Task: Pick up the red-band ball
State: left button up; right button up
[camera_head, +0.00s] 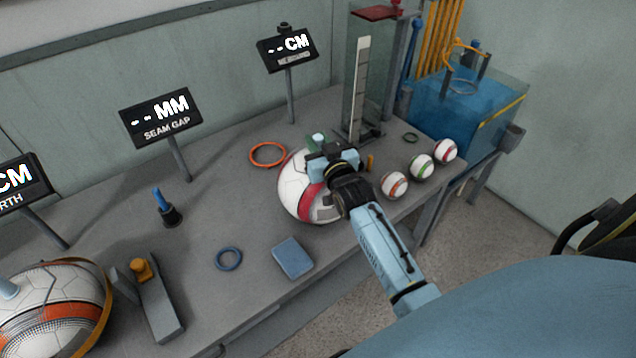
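A large white ball with a red band (296,186) sits on the grey bench near the middle. A small white ball with a red band (445,151) is the farthest right in a row of small balls at the bench's right end. My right gripper (322,150) is over the upper right of the large ball and hides part of it. I cannot tell whether it touches the ball. Its fingers are too small and covered to show whether they are open or shut. My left gripper is not in view.
Small orange-band (394,185) and green-band (421,167) balls stand right of my arm. A tall clear column (366,85) and a blue water tank (465,110) stand behind. A blue block (292,258), blue ring (228,258) and orange ring (268,154) lie on the bench (215,205).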

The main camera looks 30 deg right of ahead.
grip_shut()
jog(key=shift+r, duration=0.1)
